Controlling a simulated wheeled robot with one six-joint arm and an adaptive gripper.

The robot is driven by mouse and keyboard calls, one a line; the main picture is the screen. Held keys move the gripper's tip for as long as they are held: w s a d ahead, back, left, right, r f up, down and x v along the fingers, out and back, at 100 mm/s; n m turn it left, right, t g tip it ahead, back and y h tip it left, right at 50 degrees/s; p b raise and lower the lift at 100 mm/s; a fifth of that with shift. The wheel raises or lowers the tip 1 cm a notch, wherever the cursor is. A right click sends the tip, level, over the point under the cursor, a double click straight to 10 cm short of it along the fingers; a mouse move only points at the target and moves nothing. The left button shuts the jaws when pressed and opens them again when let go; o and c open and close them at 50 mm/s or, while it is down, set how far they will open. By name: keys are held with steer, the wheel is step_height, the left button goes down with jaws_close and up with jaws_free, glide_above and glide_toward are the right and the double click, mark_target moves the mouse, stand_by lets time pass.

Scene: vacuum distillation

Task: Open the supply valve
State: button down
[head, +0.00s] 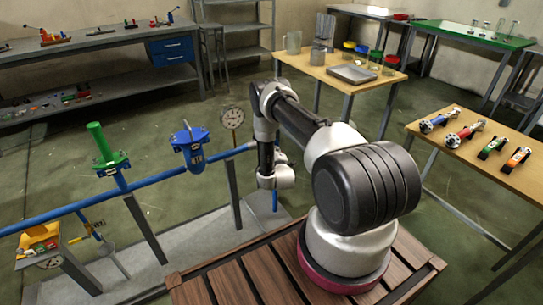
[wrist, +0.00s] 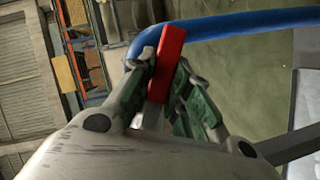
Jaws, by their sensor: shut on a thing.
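A red valve handle (wrist: 167,50) stands at the top centre of the wrist view, beside a bent blue pipe (wrist: 230,27). I take it for the supply valve's lever. My gripper (wrist: 160,72) is shut on this red handle, with a green-padded finger on each side. In the head view my arm reaches down at the right end of the blue pipe line (head: 150,183). There my wrist hides the gripper and the red handle. The valve's body is not clearly visible, so I cannot tell how far it is turned.
A green-topped valve (head: 105,150), a blue fitting (head: 190,145) and a round gauge (head: 232,118) stand along the pipe. A wooden table with tools (head: 490,160) is at right. A table with beakers (head: 340,68) is behind my arm. Floor behind the pipe is clear.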

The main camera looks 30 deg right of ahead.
steer(key=shift+d+r+n+t+h, duration=0.15)
steer(key=shift+r+n+t+h, duration=0.3)
steer(key=shift+n, duration=0.45)
steer(key=shift+d+r+n+t+h, duration=0.15)
steer(key=shift+r+n+h, duration=0.1)
steer(key=shift+r+n, duration=0.5)
steer(key=shift+n, duration=0.35)
steer(key=c, duration=1.3)
jaws_free()
steer(key=shift+s+a, duration=0.1)
steer(key=v, duration=1.1)
steer(key=shift+s+f, duration=0.1)
steer(key=shift+s, duration=0.35)
